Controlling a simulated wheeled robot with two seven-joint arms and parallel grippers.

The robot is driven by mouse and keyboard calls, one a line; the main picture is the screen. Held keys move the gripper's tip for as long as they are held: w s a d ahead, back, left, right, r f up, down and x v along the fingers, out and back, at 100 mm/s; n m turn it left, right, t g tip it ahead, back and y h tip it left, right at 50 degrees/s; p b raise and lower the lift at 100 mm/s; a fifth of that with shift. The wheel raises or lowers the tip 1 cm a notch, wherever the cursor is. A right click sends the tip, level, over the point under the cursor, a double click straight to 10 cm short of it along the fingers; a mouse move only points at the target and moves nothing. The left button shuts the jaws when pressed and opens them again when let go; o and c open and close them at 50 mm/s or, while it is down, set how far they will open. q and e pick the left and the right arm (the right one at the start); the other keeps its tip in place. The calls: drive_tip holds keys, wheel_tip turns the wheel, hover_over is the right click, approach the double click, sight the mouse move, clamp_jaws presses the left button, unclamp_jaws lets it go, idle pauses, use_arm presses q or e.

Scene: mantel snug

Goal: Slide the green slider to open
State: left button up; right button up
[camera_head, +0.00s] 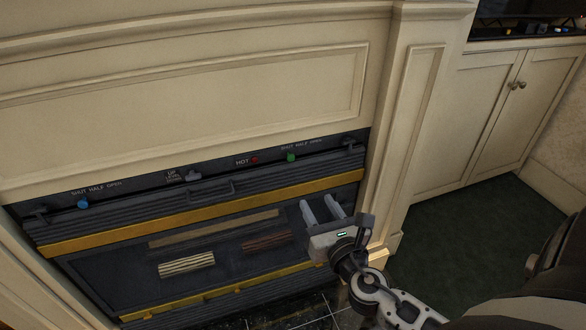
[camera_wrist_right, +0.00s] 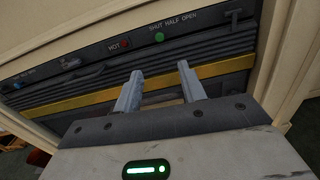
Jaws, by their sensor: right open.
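The green slider (camera_head: 291,157) is a small round knob on the dark control strip, under the right-hand "SHUT HALF OPEN" lettering. It sits near the left part of that lettering, around SHUT. It also shows in the right wrist view (camera_wrist_right: 159,37), beyond and above the fingertips. My right gripper (camera_head: 322,209) is open and empty, below and a little right of the green slider, in front of the fireplace panel. In the right wrist view its two fingers (camera_wrist_right: 159,80) stand apart and touch nothing on the strip. My left gripper is not in view.
A blue slider (camera_head: 83,204) sits at the strip's left end, with a level switch (camera_head: 192,176) and red HOT light (camera_head: 254,160) between. A ribbed dark shutter with a handle (camera_head: 211,193) and brass bar (camera_head: 200,213) lies below. A cream pilaster (camera_head: 405,130) stands right.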

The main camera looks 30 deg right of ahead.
sight(292, 158)
drive_tip(key=shift+n, duration=0.3)
drive_tip(key=x, duration=1.4)
drive_tip(key=shift+w+r, duration=0.25)
drive_tip(key=shift+w, duration=0.1)
drive_tip(key=shift+w+d, duration=0.1)
drive_tip(key=shift+w, duration=0.6)
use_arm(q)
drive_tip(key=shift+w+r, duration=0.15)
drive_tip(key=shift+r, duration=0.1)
use_arm(e)
drive_tip(key=shift+c, duration=0.3)
